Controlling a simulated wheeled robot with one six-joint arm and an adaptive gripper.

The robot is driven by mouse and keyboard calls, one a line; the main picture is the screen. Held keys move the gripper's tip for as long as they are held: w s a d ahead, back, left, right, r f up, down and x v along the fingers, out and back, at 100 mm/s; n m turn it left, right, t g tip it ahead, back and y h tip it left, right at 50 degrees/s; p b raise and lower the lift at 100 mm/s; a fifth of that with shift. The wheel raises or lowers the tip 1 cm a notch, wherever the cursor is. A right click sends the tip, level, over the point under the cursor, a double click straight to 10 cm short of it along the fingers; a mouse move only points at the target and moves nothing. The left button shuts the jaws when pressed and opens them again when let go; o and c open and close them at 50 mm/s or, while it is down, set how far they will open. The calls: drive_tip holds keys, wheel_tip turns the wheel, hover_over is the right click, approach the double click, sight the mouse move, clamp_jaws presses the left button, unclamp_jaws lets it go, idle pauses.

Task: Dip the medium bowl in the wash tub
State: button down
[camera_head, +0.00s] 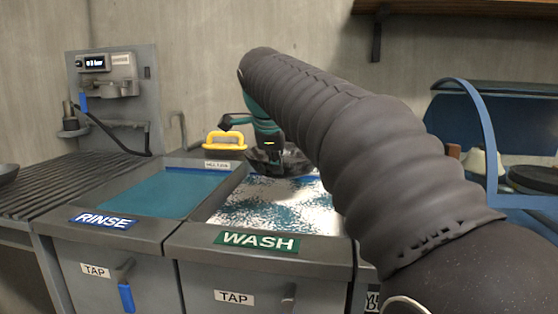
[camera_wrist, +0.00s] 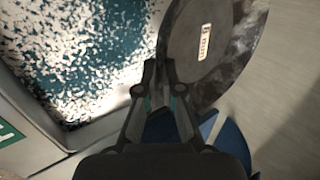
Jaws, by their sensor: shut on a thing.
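The bowl (camera_wrist: 205,45) is dark grey and round with a small pale label, at the top right of the wrist view. My gripper (camera_wrist: 158,68) is shut on its near rim. In the head view the dark bowl (camera_head: 275,161) shows at the back of the wash tub (camera_head: 190,236), partly hidden by my arm. The bowl looks tilted; whether it touches the foam I cannot tell. The tub, marked WASH, holds blue water with white foam (camera_wrist: 75,50). My gripper is mostly hidden in the head view.
The rinse tub (camera_head: 72,216) with blue water lies left of the wash tub. A ribbed drainboard (camera_head: 60,180) is far left. A blue rack (camera_head: 484,130) with dishes stands at the right.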

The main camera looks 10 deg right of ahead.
wheel_tip(320, 180, down, 15)
drive_tip(key=b, duration=1.1)
drive_tip(key=shift+r, duration=0.2)
drive_tip(key=shift+s, duration=0.1)
drive_tip(key=shift+w+d, duration=0.1)
drive_tip(key=shift+w, duration=0.1)
drive_tip(key=shift+w+d, duration=0.15)
drive_tip(key=shift+w, duration=0.25)
drive_tip(key=shift+s, duration=0.2)
drive_tip(key=shift+s+a, duration=0.25)
drive_tip(key=shift+s, duration=0.15)
drive_tip(key=shift+w, duration=0.15)
drive_tip(key=shift+w+d, duration=0.25)
drive_tip(key=shift+w, duration=0.2)
drive_tip(key=shift+s+a, duration=0.1)
drive_tip(key=shift+s, duration=0.1)
idle(0.4)
